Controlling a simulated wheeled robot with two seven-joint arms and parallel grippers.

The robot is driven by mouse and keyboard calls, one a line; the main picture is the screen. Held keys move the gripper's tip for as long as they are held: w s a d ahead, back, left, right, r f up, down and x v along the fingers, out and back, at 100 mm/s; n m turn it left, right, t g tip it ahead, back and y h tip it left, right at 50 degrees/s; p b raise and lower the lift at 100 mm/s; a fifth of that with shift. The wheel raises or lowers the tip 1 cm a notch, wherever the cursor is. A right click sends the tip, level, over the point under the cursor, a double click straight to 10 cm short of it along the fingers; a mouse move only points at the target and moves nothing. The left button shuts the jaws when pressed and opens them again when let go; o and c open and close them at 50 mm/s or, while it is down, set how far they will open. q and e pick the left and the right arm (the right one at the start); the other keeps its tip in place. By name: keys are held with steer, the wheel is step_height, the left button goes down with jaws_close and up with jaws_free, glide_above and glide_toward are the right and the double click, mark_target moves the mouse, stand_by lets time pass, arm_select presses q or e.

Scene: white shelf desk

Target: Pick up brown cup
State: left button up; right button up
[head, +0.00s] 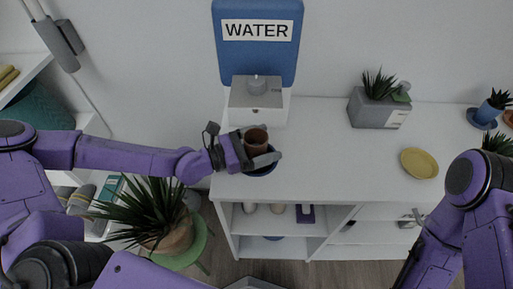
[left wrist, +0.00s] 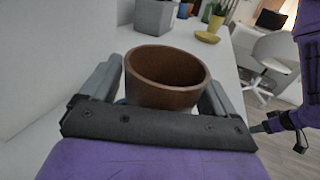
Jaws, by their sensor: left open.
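The brown cup (head: 256,139) stands upright at the left end of the white desk top, over a dark blue dish (head: 262,170). My left gripper (head: 265,156) is open, with its fingers on either side of the cup. In the left wrist view the brown cup (left wrist: 166,75) sits between the two grey fingers (left wrist: 165,95), its rim facing up. I cannot tell whether either finger touches it. The lower part of the cup is hidden by the gripper. My right arm shows at the right of the head view, but its gripper is out of frame.
A water dispenser (head: 257,100) stands right behind the cup. A grey planter (head: 376,111) and a yellow dish (head: 419,163) are farther right on the desk (head: 330,160). The desk middle is clear. A potted plant (head: 170,238) stands below my left arm.

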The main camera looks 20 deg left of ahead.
arm_select(q)
steer(key=shift+r, duration=0.1)
steer(key=c, duration=1.3)
